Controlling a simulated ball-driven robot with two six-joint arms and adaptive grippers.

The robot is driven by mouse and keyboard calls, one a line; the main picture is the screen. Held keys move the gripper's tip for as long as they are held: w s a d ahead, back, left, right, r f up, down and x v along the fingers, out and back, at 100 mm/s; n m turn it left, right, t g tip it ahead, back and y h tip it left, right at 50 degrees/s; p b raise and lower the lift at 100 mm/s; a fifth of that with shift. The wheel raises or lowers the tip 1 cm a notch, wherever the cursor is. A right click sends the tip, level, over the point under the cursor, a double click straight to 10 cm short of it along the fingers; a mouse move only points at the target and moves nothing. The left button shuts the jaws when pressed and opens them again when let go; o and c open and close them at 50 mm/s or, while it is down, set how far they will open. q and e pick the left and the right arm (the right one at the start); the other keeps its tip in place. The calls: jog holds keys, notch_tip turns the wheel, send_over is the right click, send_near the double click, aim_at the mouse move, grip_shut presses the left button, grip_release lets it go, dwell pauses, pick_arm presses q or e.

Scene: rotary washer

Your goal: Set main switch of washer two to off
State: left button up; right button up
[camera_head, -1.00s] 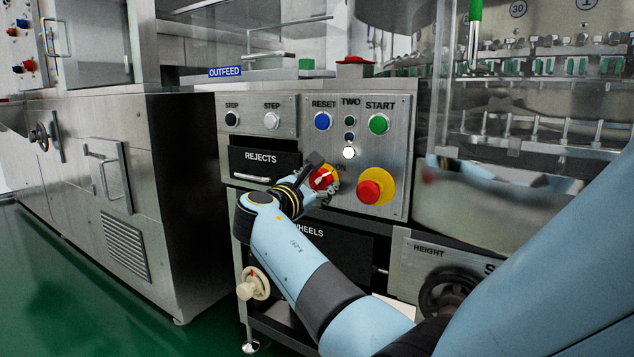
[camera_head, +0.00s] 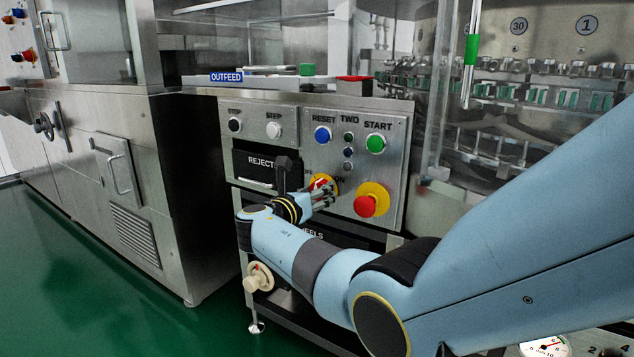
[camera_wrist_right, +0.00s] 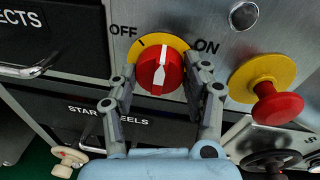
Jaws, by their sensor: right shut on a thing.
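The main switch of washer two is a red knob (camera_wrist_right: 160,73) with a white pointer on a yellow plate (camera_wrist_right: 148,42), between the words OFF and ON. In the right wrist view the pointer stands nearly upright, between the two words. My right gripper (camera_wrist_right: 161,72) has a finger on each side of the knob and is shut on it. In the head view the gripper (camera_head: 322,192) partly hides the switch (camera_head: 320,184). The panel (camera_head: 392,160) is marked TWO. My left gripper is not in view.
A red emergency button (camera_head: 366,205) on a yellow base sticks out just right of the switch. RESET (camera_head: 322,135) and START (camera_head: 375,143) buttons sit above. A white lamp (camera_head: 347,167) looks unlit. A rejects drawer (camera_head: 262,163) is left of the switch.

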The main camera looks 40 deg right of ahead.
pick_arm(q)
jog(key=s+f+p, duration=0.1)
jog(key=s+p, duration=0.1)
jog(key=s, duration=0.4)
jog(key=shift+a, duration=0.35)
pick_arm(e)
jog(key=shift+w+a+n+g, duration=0.1)
jog(key=shift+n+g, duration=0.25)
jog(key=shift+n, duration=1.7)
jog(key=shift+n+g, duration=0.35)
jog(key=shift+n, duration=1.7)
jog(key=o, duration=1.2)
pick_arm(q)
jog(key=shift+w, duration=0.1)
pick_arm(e)
jog(key=v, duration=1.2)
jog(key=shift+f, duration=0.1)
